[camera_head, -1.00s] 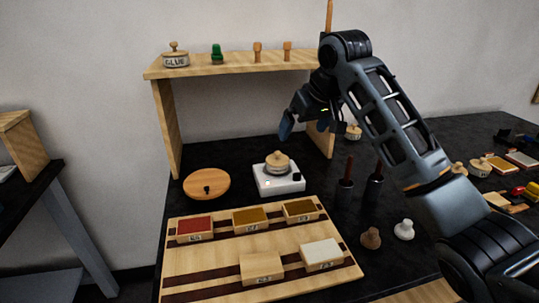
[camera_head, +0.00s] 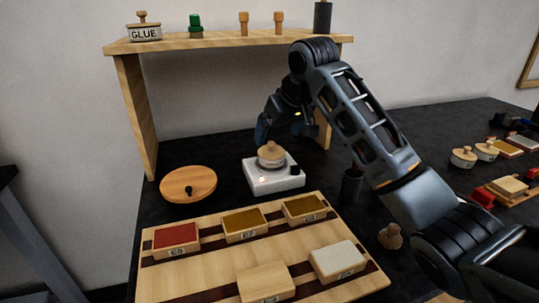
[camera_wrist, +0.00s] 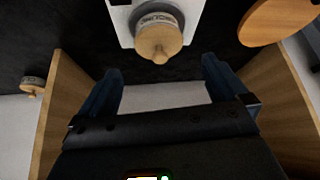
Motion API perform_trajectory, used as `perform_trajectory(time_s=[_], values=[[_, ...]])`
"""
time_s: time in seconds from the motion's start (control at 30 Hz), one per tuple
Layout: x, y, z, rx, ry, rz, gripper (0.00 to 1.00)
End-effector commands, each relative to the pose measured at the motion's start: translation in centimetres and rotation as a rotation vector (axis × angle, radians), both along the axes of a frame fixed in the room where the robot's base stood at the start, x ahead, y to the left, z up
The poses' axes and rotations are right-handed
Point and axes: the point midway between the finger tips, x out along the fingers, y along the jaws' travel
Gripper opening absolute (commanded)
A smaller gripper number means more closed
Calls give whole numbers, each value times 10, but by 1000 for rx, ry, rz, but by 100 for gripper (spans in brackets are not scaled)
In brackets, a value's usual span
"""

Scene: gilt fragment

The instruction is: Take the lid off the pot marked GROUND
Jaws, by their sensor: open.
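A small pot (camera_head: 271,163) with a round wooden knobbed lid (camera_head: 270,151) stands on a white square device at the middle of the bench. In the wrist view the lid (camera_wrist: 160,42) hides part of the pot, and the label on the pot's band (camera_wrist: 158,19) is too small to read surely. My gripper (camera_head: 280,129) is just behind and above the pot, under the wooden shelf. In the wrist view my gripper (camera_wrist: 161,68) is open and empty, its fingers apart, with the lid beyond the gap between them. It does not appear to touch the lid.
The shelf (camera_head: 220,43) stands over the area, its side panels flanking my gripper. A pot marked GLUE (camera_head: 145,32) is on top. A round wooden board (camera_head: 188,184) lies left of the white device (camera_head: 262,181); a tray (camera_head: 210,268) of boxes is in front. Other lidded pots (camera_head: 463,157) stand right.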

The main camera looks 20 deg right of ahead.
Motion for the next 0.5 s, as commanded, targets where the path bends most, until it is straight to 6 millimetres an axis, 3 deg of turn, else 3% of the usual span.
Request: perform_trajectory(time_s=[0.5], values=[[37,6,-48,-1,3,0,100]])
